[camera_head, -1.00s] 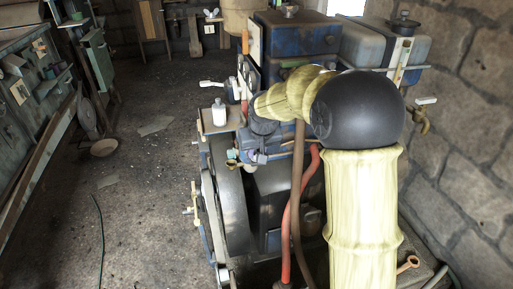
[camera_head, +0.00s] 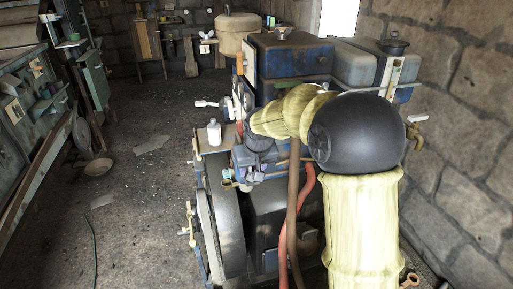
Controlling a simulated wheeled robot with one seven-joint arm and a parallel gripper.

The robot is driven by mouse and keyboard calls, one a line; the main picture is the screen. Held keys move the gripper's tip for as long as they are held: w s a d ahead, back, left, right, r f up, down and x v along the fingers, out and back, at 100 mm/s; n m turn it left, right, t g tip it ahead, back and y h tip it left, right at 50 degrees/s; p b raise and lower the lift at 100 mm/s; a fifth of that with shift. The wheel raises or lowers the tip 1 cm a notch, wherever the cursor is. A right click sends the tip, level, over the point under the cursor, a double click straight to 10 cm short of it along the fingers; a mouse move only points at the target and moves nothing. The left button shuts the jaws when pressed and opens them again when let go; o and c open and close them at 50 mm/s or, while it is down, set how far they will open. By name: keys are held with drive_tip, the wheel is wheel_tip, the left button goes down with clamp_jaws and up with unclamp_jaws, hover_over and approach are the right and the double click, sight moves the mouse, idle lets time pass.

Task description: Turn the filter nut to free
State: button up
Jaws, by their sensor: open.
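The engine (camera_head: 292,60) stands right of centre, with blue tanks on top and a large dark flywheel (camera_head: 226,215) at its near left. My arm rises at the lower right, bends at a black joint and reaches left in front of the engine. It ends near a cluster of small blue and brass fittings (camera_head: 246,172) above the flywheel. I cannot make out my gripper's fingers; its end is hidden or blends with the fittings. I cannot pick out the filter nut with certainty. It may be hidden behind my arm.
A white bottle (camera_head: 214,132) stands on a small shelf beside the engine. A red hose (camera_head: 303,215) and a brown hose run down in front. A stone wall (camera_head: 460,130) is close on the right. The floor (camera_head: 140,205) on the left is mostly clear.

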drive_tip(key=p+v, duration=0.1)
drive_tip(key=v, duration=1.5)
drive_tip(key=shift+f, duration=0.1)
